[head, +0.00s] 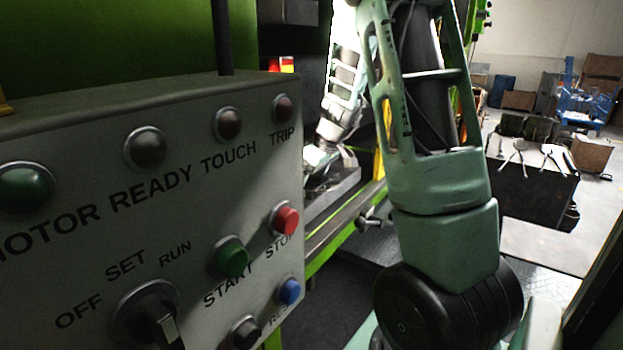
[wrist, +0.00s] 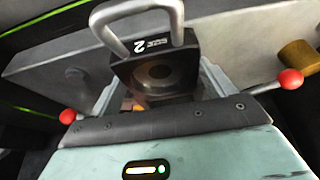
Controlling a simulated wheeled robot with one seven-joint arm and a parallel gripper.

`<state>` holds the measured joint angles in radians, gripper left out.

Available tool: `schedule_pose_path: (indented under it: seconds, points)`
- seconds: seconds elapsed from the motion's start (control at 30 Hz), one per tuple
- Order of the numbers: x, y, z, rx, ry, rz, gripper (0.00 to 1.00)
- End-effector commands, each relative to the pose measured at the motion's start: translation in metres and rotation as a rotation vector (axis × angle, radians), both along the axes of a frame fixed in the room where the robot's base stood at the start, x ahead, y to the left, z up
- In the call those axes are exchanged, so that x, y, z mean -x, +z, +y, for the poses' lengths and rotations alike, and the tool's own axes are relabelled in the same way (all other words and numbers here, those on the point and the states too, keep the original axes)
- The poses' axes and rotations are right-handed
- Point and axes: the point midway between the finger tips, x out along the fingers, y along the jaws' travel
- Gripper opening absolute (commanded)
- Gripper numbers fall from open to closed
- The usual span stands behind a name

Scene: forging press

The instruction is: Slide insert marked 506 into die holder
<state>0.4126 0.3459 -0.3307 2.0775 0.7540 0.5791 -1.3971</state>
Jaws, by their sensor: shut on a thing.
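My gripper (wrist: 160,78) is shut on a dark block-shaped insert (wrist: 153,62), with one finger along each side of it. A bent grey metal handle rises from the insert. Its label shows a large character like a 2 and smaller print; I cannot read 506. A grey steel block (wrist: 55,65), seemingly the die holder, extends behind and to both sides of the insert. I cannot tell whether the insert touches it or sits in a slot. In the head view my gripper (head: 320,160) is small, over grey metal in the press, and the insert cannot be made out clearly.
A control box (head: 130,200) with buttons and lamps fills the left foreground. Red knobs (wrist: 67,116) (wrist: 290,79) flank my gripper, and a brass cylinder (wrist: 298,55) is at right. A green press rail (head: 345,225) runs beside my arm. A dark tool table (head: 535,170) stands right.

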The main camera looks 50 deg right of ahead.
Motion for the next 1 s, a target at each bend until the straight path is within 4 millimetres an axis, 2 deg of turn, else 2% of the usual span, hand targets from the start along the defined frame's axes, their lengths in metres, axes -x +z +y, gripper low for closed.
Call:
schedule_pose_path:
  seconds: [0.47, 0.5, 0.57, 0.83, 1.0]
  points:
    - [-0.001, -0.002, -0.001, 0.002, -0.001, -0.005, 0.11]
    - [-0.001, -0.002, -0.001, 0.002, -0.001, -0.005, 0.84]
    - [-0.001, -0.002, -0.001, 0.002, -0.001, -0.004, 1.0]
    - [0.001, -0.004, 0.0, -0.001, 0.0, 0.001, 1.0]
    - [0.006, 0.013, -0.001, 0.001, 0.001, -0.004, 1.0]
